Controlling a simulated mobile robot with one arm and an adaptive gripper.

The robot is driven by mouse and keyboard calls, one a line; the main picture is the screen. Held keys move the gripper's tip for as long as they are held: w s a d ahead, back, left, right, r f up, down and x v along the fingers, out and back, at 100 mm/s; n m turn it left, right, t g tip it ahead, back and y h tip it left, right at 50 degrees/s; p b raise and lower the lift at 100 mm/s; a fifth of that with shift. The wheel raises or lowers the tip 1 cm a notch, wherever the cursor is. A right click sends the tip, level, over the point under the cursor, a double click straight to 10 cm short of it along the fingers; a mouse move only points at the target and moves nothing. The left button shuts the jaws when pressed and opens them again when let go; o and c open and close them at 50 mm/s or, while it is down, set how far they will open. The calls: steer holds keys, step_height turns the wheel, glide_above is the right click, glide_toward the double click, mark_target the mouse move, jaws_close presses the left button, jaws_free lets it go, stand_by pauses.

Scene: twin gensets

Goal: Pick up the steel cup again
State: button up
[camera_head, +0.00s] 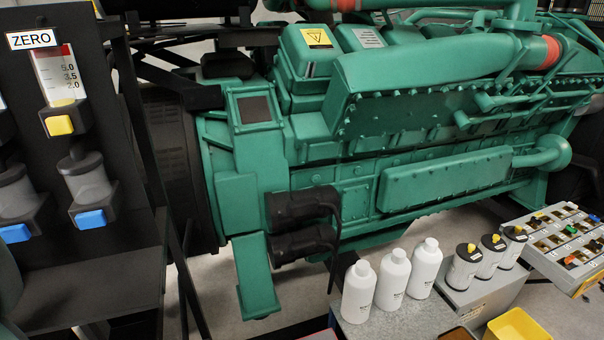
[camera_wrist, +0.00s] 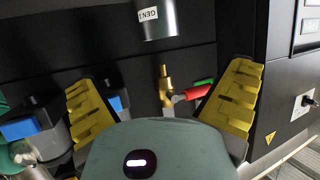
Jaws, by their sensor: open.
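In the wrist view, a grey metallic cylinder labelled GEN1 (camera_wrist: 158,18) shows at the top, cut off by the frame edge. I cannot tell whether it is the steel cup; no other cup-like steel thing is plain in either view. My gripper (camera_wrist: 160,85) is open, its yellow-padded fingers wide apart with nothing held between them. The cylinder lies beyond the fingertips, apart from them. A brass tap (camera_wrist: 165,85) with a red handle (camera_wrist: 197,92) shows between the fingers, against the black panel. My gripper is not visible in the head view.
The head view shows a black rack with a ZERO sign (camera_head: 31,39) and blue-tabbed units at left. A green engine (camera_head: 380,130) fills the back.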

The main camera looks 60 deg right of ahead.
steer(key=b+x, duration=0.5)
steer(key=shift+d+f+b, duration=0.1)
steer(key=shift+f+b, duration=0.15)
steer(key=shift+b, duration=0.05)
steer(key=w+b, duration=0.1)
steer(key=b, duration=0.2)
steer(key=shift+d+f, duration=0.1)
steer(key=shift+f, duration=0.05)
steer(key=b, duration=0.3)
steer(key=w+b, duration=0.1)
steer(key=b, duration=0.2)
steer(key=shift+d+f, duration=0.25)
steer(key=shift+f, duration=0.05)
steer(key=shift+r+b+x, duration=0.2)
steer(key=shift+b+x, duration=0.65)
steer(key=shift+x, duration=0.4)
steer(key=shift+w+d+p, duration=0.1)
steer(key=shift+w+p, duration=0.3)
steer(key=shift+w, duration=0.15)
steer(key=shift+p+x, duration=0.75)
steer(key=shift+x, duration=1.35)
steer(key=shift+s+f, duration=0.1)
steer(key=shift+f, duration=0.1)
steer(key=shift+c, duration=0.2)
steer(key=c, duration=1.2)
